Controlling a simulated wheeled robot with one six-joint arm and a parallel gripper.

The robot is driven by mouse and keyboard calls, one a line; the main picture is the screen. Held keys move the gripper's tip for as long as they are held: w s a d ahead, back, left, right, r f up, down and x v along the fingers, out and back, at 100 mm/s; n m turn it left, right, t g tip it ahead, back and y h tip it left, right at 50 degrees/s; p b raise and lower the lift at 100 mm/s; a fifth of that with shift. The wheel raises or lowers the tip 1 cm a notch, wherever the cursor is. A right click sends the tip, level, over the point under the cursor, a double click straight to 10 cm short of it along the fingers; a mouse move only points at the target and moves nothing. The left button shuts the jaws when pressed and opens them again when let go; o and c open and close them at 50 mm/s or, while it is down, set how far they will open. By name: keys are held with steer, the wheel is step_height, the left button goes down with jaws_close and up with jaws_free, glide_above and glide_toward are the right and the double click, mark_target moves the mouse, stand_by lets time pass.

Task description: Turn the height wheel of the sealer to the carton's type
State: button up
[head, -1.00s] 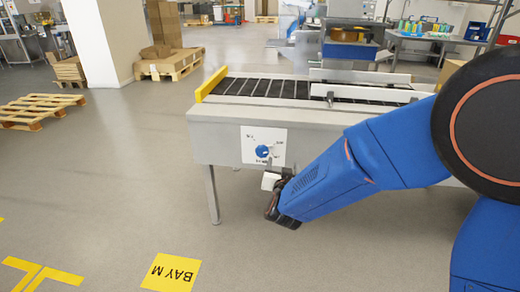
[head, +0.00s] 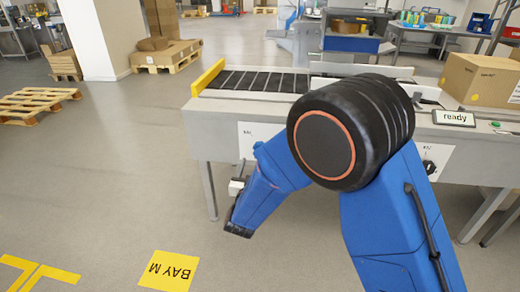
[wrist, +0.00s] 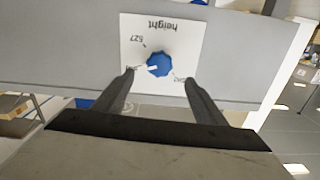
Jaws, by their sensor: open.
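The blue height wheel (wrist: 158,64) sits on a white panel (wrist: 192,35) marked "height", seen upside down in the wrist view. Its white pointer is toward the lower left, near a small mark that I cannot read; another mark looks like "527". My gripper (wrist: 159,77) is open and empty, its two fingers spread below and to either side of the wheel, and I see no contact. In the head view my arm hides the wheel, and only part of its panel (head: 250,132) shows on the sealer (head: 222,130). A brown carton (head: 480,78) stands on the sealer at the right; its print is too small to read.
A display reading "ready" (head: 453,118) is on the sealer's front right, with a black knob (head: 428,167) on a panel below. A yellow end bar (head: 208,77) borders the roller conveyor. Floor to the left is clear around the "BAY M" mark (head: 168,271).

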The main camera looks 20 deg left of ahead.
steer(key=x, duration=1.1)
steer(key=shift+w, duration=0.4)
steer(key=c, duration=1)
